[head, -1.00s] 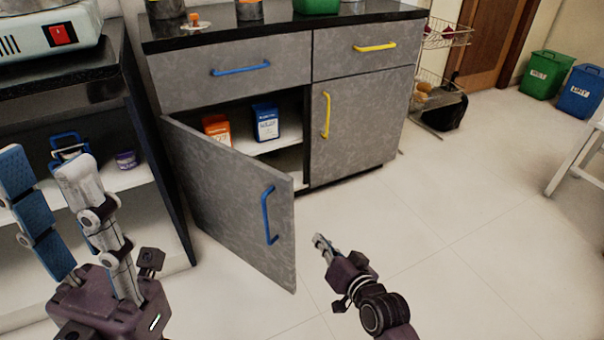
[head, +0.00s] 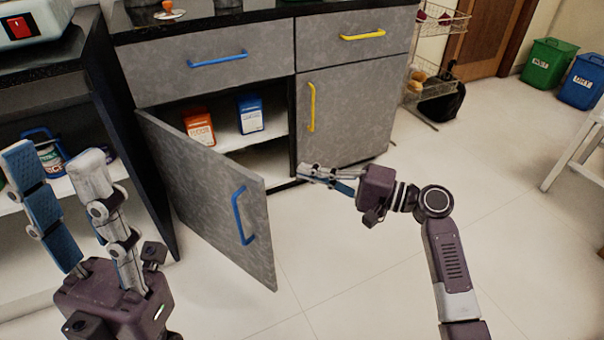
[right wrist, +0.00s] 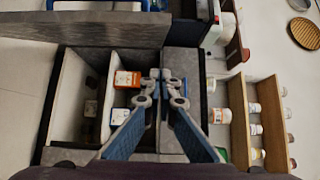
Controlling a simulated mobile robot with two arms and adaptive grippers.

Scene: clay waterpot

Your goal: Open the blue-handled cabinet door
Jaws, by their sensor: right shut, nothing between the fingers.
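The blue-handled cabinet door (head: 200,190) is grey and stands swung partly outward, hinged at its left. Its blue handle (head: 243,216) is near the free edge. The cabinet interior (head: 265,160) shows behind it. My right gripper (head: 304,173) is shut and empty, to the right of the door's free edge, near the lower front of the cabinet, apart from the handle. In the right wrist view its fingertips (right wrist: 160,74) meet beside the opening, and the door (right wrist: 95,30) lies across the top left. My left gripper (head: 55,158) is open and empty, left of the door.
An orange box (head: 199,127) and a blue box (head: 250,114) stand on the inside shelf. A yellow-handled door (head: 350,110) beside the opening is closed. A drawer with a blue handle (head: 217,60) is above. Free floor (head: 350,270) lies in front.

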